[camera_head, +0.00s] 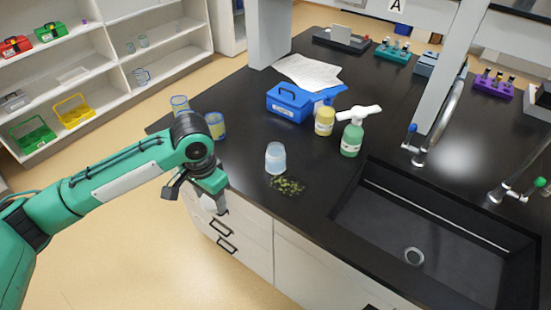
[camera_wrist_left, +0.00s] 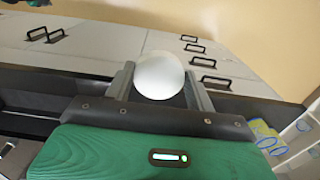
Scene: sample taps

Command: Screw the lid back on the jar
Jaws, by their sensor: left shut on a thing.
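The jar (camera_head: 276,158) is a small, pale, translucent vessel standing upright on the black bench. No lid shows on it. My left gripper (camera_head: 222,207) is in front of the bench edge, left of the jar and apart from it. In the left wrist view, a round white thing that looks like the lid (camera_wrist_left: 160,75) is between the fingers of my left gripper, which is shut on it. In the head view the lid is hard to make out at the gripper. My right gripper is in neither view.
Green bits (camera_head: 288,187) lie scattered just in front of the jar. Two glass beakers (camera_head: 216,125) stand behind my left wrist. A blue box (camera_head: 290,102), a yellow-labelled bottle (camera_head: 324,121) and a green spray bottle (camera_head: 352,138) stand behind the jar. A sink (camera_head: 425,235) lies to the right.

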